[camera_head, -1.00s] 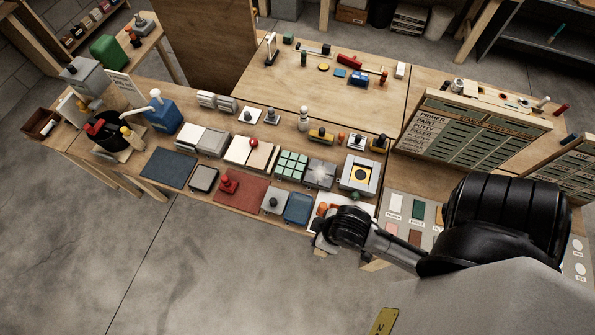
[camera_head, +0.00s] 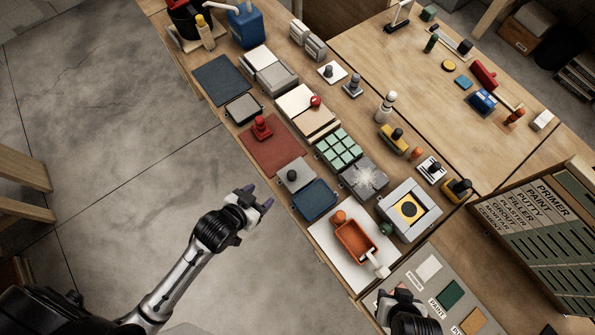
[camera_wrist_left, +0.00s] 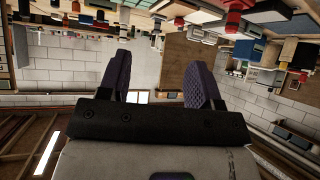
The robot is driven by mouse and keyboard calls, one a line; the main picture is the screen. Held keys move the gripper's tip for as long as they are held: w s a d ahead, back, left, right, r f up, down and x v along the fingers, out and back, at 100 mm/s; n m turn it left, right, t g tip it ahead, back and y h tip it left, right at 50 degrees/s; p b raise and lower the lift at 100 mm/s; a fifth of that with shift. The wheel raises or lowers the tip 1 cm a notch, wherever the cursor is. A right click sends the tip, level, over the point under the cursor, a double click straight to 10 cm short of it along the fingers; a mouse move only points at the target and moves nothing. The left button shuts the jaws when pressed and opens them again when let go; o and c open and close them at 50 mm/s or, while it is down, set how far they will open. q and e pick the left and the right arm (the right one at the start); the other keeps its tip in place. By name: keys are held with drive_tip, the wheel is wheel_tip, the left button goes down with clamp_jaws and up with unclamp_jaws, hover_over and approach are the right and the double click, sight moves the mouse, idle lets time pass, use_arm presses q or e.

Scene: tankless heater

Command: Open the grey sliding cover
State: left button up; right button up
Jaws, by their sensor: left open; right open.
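Two grey pieces could be the grey sliding cover, and I cannot tell which: a grey plate with a dark knob (camera_head: 299,182) near the bench's front edge, and a grey panel (camera_head: 276,80) beside a white one farther up the bench. My left gripper (camera_head: 258,197) is open and empty beyond the bench's front edge, left of the knobbed plate and apart from it. Its two purple fingers also stand apart in the left wrist view (camera_wrist_left: 159,72). My right gripper (camera_head: 397,296) is at the bottom, near the sample board, partly hidden by its own wrist.
A red mat with a red knob (camera_head: 262,128), a blue tray (camera_head: 315,200) and a green-tiled block (camera_head: 339,150) crowd around the knobbed plate. An orange tray (camera_head: 355,241) lies on a white sheet.

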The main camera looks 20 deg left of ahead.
use_arm(q)
drive_tip(key=t+h+b, duration=0.1)
drive_tip(key=t+b, duration=0.1)
drive_tip(key=b, duration=0.4)
approach(291, 174)
drive_tip(key=s, duration=0.2)
drive_tip(key=shift+t, duration=0.3)
drive_tip(key=b+x, duration=0.2)
drive_tip(key=x, duration=1.1)
drive_tip(key=shift+w, duration=0.45)
use_arm(e)
wheel_tip(291, 174, down, 10)
drive_tip(key=shift+f, duration=0.15)
use_arm(q)
drive_tip(key=shift+c, duration=0.2)
drive_tip(key=shift+a, duration=0.1)
clamp_jaws()
